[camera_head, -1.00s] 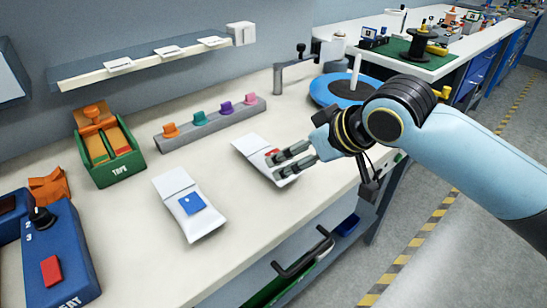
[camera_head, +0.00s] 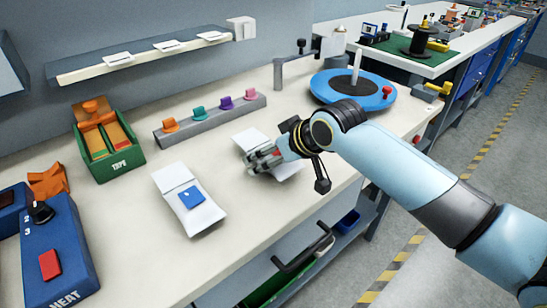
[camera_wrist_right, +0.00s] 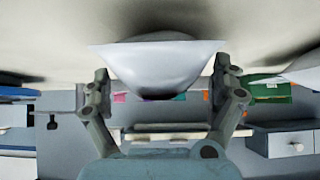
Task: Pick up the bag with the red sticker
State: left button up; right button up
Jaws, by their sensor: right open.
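The white bag with the red sticker lies on the bench, and its upper part (camera_head: 250,138) shows beyond my right gripper in the head view. Only a small bit of red (camera_head: 277,152) shows; the gripper and wrist hide much of the bag. My right gripper (camera_head: 256,164) is low over the bag with its fingers open. In the right wrist view a white bag (camera_wrist_right: 160,62) sits between the open fingers (camera_wrist_right: 162,78); I cannot tell whether they touch it. A second white bag with a blue sticker (camera_head: 178,177) lies to the left. My left gripper is out of view.
A grey rack with coloured clips (camera_head: 212,118) stands behind the bags. A green tape box (camera_head: 120,161) and a blue heat sealer (camera_head: 62,255) are at left. A blue turntable (camera_head: 374,99) is at right. The bench's front edge runs close to the bags.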

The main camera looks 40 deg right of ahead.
jog(key=shift+c, duration=0.2)
jog(key=c, duration=1.3)
jog(key=shift+c, duration=0.3)
